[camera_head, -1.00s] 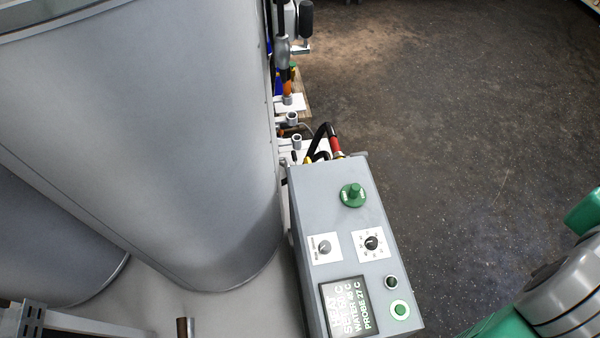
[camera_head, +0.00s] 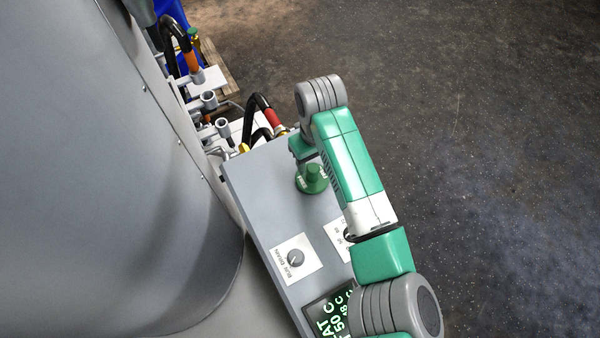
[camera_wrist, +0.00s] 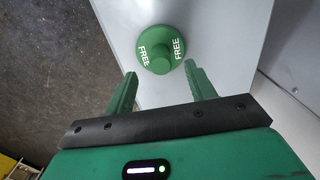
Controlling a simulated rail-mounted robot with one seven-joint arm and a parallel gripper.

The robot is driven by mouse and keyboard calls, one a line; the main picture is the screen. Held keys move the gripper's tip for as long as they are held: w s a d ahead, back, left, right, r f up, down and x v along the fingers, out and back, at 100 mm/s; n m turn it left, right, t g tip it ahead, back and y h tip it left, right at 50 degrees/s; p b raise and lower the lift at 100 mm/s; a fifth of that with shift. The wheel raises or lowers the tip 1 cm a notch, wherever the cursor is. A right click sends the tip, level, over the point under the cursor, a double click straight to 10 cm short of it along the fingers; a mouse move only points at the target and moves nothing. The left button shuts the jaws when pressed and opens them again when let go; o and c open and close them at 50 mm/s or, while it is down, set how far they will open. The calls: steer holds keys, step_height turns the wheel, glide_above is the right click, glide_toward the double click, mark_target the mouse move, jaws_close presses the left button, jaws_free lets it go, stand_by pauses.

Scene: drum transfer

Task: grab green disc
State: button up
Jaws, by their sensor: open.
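The green disc (camera_head: 312,178) is a round green piece with a raised centre knob on the top face of a grey control box (camera_head: 265,205). In the wrist view the disc (camera_wrist: 161,50) carries the word FREE twice in white. My gripper (camera_wrist: 158,80) is open, with its two green fingers apart. The disc shows just past the fingertips, roughly centred between them, and is not held. In the head view my green and grey arm reaches over the right side of the box; the fingers are largely hidden there.
A dial (camera_head: 296,258) and a lit display (camera_head: 330,316) are on the box. My arm partly covers another dial plate. Black hoses (camera_head: 254,108) and pipe fittings (camera_head: 208,100) stand behind the box. A large grey drum (camera_head: 110,170) is at left. Dark floor at right is clear.

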mark_target(313, 167)
step_height(313, 167, down, 7)
steer(key=shift+w+a+b, duration=0.1)
steer(key=shift+w+b, duration=0.05)
steer(key=shift+b, duration=0.8)
steer(key=c, duration=1.1)
steer(key=shift+r, duration=0.1)
steer(key=shift+c, duration=0.2)
steer(key=shift+r, duration=0.5)
steer(key=r+p, duration=0.1)
steer(key=r, duration=0.2)
steer(key=shift+s+a+p, duration=0.2)
steer(key=shift+s+p, duration=0.2)
steer(key=s+a+p, duration=0.1)
steer(key=s, duration=0.4)
steer(key=s+a, duration=0.1)
steer(key=s, duration=0.3)
steer(key=s+a+r+p, duration=0.1)
steer(key=s+a, duration=0.1)
steer(key=s, duration=0.3)
steer(key=shift+s+p, duration=0.3)
steer(key=shift+p, duration=0.05)
